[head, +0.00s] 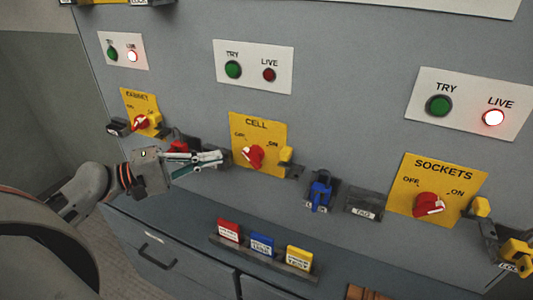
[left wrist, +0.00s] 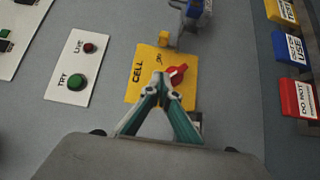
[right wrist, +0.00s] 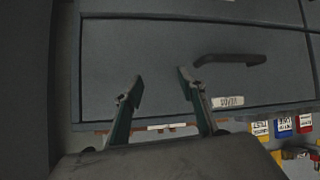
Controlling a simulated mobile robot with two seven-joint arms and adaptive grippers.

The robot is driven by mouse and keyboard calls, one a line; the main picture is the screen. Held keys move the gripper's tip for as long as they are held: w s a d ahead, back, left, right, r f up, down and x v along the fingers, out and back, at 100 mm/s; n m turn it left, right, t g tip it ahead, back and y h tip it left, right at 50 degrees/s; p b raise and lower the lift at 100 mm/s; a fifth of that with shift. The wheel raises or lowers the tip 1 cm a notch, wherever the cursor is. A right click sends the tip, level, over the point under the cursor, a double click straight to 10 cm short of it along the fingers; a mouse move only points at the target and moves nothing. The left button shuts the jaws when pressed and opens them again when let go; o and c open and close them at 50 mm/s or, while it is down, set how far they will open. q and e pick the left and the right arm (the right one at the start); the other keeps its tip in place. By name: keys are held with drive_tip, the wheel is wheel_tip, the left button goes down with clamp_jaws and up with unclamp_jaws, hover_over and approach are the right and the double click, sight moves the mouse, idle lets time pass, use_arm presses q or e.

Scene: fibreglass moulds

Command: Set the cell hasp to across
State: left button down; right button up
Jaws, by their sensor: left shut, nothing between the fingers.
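The yellow CELL plate (head: 258,130) is on the grey panel, with a red rotary switch (head: 253,156) on it. The cell hasp (head: 286,154) is a small yellow tab on a dark bracket at the plate's right edge, beside the switch and not over it. It also shows in the left wrist view (left wrist: 164,39), above the plate. My left gripper (head: 221,157) is shut and empty, just left of the CELL plate. In the left wrist view its tips (left wrist: 160,80) appear over the plate near the switch; contact cannot be told. My right gripper (right wrist: 160,88) is open and empty before a drawer.
A blue padlock (head: 319,192) and TAG holder (head: 363,205) are right of the hasp. The SOCKETS plate (head: 440,183) is further right, another yellow plate (head: 138,107) left. Red, blue and yellow tags (head: 262,246) stand on the ledge below. The CELL LIVE lamp (head: 269,75) is dark.

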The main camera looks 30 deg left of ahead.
sight(251, 149)
use_arm(q)
drive_tip(key=p+x, duration=0.1)
drive_tip(key=x, duration=0.9)
drive_tip(key=shift+a+r+p, duration=0.1)
drive_tip(key=shift+p, duration=0.2)
drive_tip(key=shift+w+d+p, duration=0.15)
drive_tip(key=shift+d+p, duration=0.45)
drive_tip(key=shift+d, duration=0.55)
drive_tip(key=shift+d+p, duration=0.4)
drive_tip(key=shift+d, duration=0.5)
